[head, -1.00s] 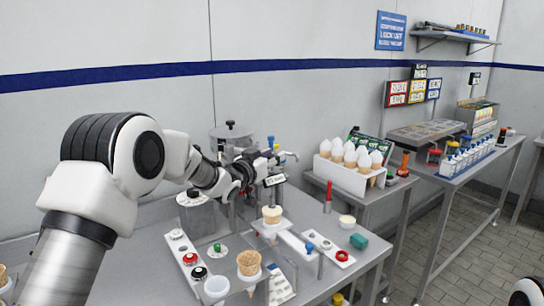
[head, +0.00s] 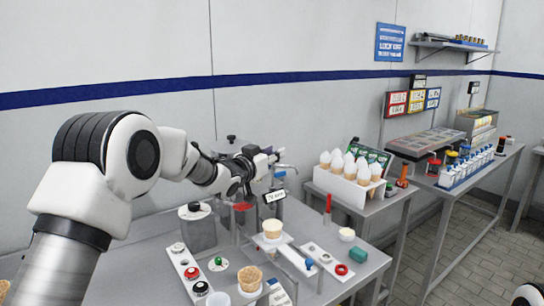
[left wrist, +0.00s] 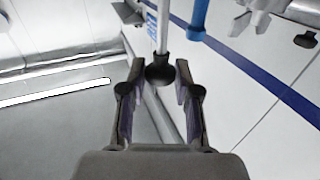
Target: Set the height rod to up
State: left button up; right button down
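In the left wrist view a pale upright rod with a black knob (left wrist: 160,70) stands just beyond and between the fingertips of my left gripper (left wrist: 158,82); I take it for the height rod. The fingers are apart, with a gap on each side of the knob, so the gripper is open and empty. In the head view my left gripper (head: 268,157) is above the dispensing station at the back of the counter, and it covers the rod there. Which position the rod is set to cannot be told. My right gripper is out of view.
A blue-handled rod (left wrist: 197,18) is close by on the right in the wrist view. Below in the head view are a small tag (head: 275,196), a cone in a holder (head: 273,229) and a button panel (head: 185,268). A white cone rack (head: 345,186) stands to the right.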

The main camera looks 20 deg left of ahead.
pick_arm(q)
jog(key=shift+o, duration=0.7)
jog(key=shift+w, duration=0.1)
jog(key=v, duration=1.2)
jog(key=shift+d, duration=0.15)
